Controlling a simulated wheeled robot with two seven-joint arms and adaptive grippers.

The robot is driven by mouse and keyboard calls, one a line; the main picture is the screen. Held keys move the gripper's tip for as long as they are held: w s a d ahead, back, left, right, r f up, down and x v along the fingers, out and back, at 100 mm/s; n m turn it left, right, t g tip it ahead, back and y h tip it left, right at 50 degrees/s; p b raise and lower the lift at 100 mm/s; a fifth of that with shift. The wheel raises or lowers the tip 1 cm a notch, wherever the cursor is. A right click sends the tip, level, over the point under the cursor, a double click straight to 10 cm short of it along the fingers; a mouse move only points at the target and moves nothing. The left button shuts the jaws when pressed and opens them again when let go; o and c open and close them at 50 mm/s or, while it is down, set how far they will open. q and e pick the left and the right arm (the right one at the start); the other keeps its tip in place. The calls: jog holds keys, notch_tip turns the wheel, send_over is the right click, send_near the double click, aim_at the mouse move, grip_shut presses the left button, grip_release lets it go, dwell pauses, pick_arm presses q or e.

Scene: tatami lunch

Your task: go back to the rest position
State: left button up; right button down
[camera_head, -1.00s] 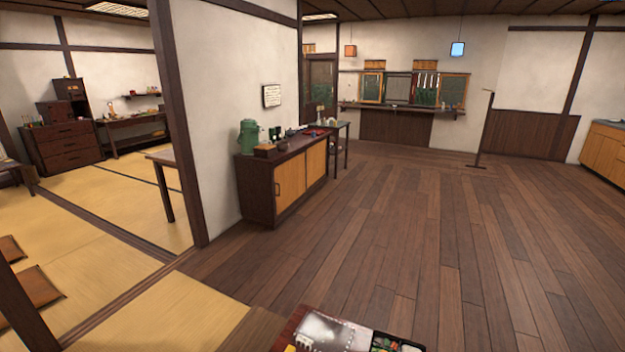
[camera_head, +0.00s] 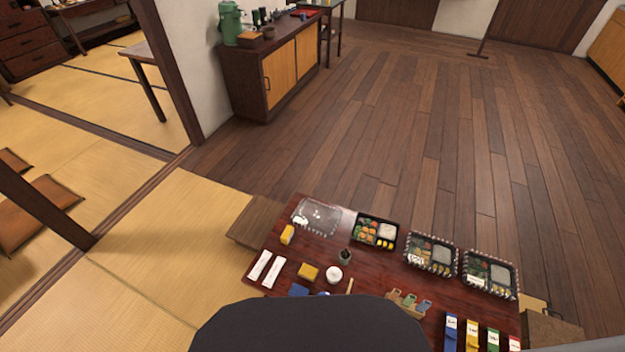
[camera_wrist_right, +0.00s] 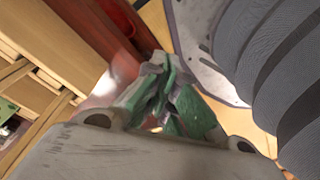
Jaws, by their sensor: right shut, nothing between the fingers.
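My right gripper (camera_wrist_right: 162,72) shows in the right wrist view, with its green-padded fingers together and nothing held between them. It is beside a red-brown wooden part, with a grey ribbed part and a pale plate of mine close on the right. Neither gripper shows in the head view. My left gripper is not in view.
A low red-brown table (camera_head: 259,279) stands in front, bearing bento boxes (camera_head: 376,232), clear lidded boxes (camera_head: 431,255), packets and small items. A sideboard (camera_head: 244,82) stands at the back left. The plank floor (camera_head: 420,140) beyond the table is clear.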

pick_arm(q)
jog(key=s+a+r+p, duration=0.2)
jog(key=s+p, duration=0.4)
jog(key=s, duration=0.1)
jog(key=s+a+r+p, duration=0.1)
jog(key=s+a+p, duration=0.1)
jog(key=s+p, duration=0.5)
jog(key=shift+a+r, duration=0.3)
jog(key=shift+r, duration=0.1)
pick_arm(e)
jog(key=s+d+r, duration=0.2)
jog(key=s, duration=0.5)
jog(key=s+d+r, duration=0.1)
jog(key=s+d, duration=0.1)
jog(key=s, duration=0.5)
jog(key=shift+d+r, duration=0.3)
jog(key=shift+r, duration=0.1)
